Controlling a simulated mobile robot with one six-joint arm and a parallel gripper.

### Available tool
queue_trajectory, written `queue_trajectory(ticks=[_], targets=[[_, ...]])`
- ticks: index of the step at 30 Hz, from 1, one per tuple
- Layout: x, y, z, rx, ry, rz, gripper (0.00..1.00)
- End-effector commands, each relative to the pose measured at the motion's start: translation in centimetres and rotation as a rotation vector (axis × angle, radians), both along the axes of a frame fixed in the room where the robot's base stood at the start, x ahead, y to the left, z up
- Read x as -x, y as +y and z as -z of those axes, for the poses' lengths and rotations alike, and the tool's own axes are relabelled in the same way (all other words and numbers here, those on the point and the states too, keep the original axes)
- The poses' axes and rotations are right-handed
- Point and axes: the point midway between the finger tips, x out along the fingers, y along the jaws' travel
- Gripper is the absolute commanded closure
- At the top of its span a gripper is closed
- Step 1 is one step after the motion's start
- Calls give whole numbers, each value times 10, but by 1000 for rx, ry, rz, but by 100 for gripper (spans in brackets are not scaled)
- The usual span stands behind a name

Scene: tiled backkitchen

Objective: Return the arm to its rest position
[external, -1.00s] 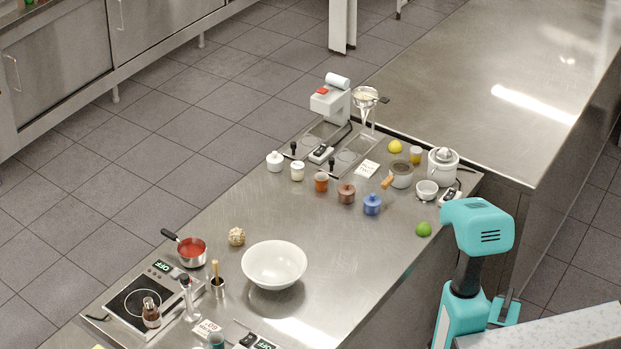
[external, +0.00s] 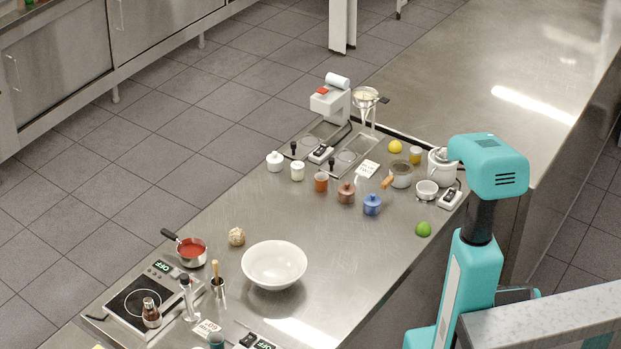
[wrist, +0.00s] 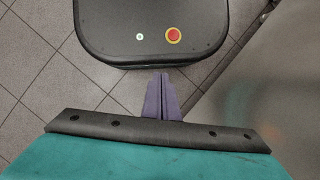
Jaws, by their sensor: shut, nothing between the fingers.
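My gripper (wrist: 161,80) shows in the wrist view as two purple fingers side by side, shut and empty. The fingers point toward my own dark base, which has a red button, with floor tiles around it. In the external view my teal arm stands at the right, beside the counter (external: 345,245). Its rounded upper part is raised above the counter's right edge. My gripper itself does not show in the external view.
A lime (external: 423,229), a white lidded pot (external: 438,166) and a small white bowl (external: 427,190) stand on the counter close to my arm in the picture. A pale ledge (external: 560,318) is at the lower right. A large white bowl (external: 274,265) stands mid-counter.

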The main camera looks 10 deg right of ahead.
Motion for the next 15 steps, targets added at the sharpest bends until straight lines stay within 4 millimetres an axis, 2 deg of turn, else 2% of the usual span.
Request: queue_trajectory(ticks=[1,6,10,15], targets=[[10,5,-17,4,19,-41,100],[32,13,-38,14,71,-151,100],[41,15,-44,19,95,-197,100],[44,16,-45,20,102,-211,100]])
